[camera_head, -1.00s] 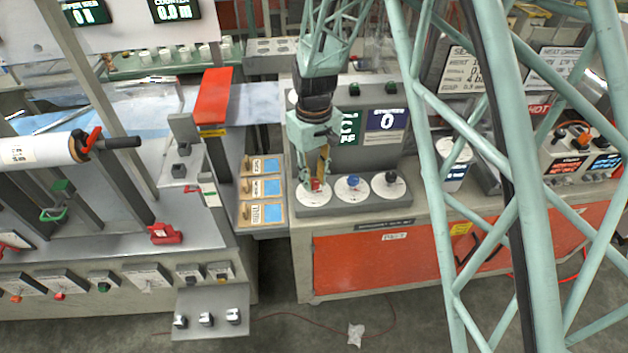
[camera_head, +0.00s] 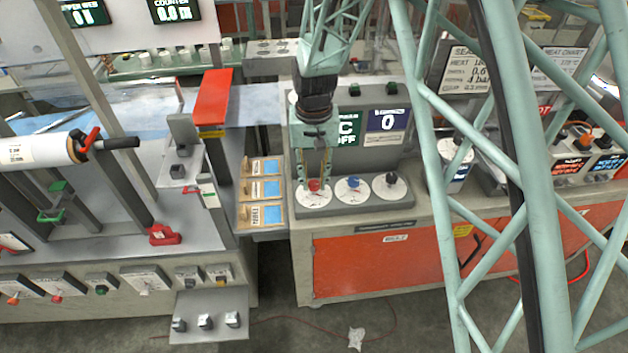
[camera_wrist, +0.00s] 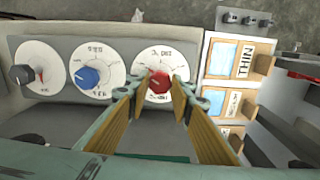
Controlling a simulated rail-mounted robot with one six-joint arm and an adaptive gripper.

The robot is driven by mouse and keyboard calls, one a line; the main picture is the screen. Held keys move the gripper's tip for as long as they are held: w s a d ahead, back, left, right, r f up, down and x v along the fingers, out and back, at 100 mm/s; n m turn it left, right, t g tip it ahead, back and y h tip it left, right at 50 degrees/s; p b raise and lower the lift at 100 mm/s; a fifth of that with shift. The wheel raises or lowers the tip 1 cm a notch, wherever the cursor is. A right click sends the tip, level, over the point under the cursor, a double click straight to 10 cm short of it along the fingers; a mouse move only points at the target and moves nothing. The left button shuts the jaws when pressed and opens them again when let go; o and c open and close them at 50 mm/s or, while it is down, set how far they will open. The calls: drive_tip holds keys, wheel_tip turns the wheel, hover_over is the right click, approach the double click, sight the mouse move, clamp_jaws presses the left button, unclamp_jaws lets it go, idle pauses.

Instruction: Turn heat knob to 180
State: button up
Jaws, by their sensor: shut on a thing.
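The red knob (camera_head: 314,185) sits on a white round dial at the left end of a grey panel with three dials. In the wrist view the red knob (camera_wrist: 158,83) is between my fingertips, on the dial at the right. My gripper (camera_head: 315,181) reaches down from above and is shut on the red knob. The wrist view shows its yellow-padded fingers (camera_wrist: 158,90) on either side of the knob. I cannot read the heat setting on the dial.
A blue knob (camera_head: 353,183) and a black knob (camera_head: 391,179) stand close to the right on the same panel. Wooden trays with labels (camera_head: 260,190) lie just to the left. A red lever plate (camera_head: 215,97) rises behind them.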

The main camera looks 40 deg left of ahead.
sight(314, 183)
idle(0.3)
drive_tip(key=o, duration=0.9)
drive_tip(key=shift+r, duration=0.1)
drive_tip(key=shift+r, duration=5.95)
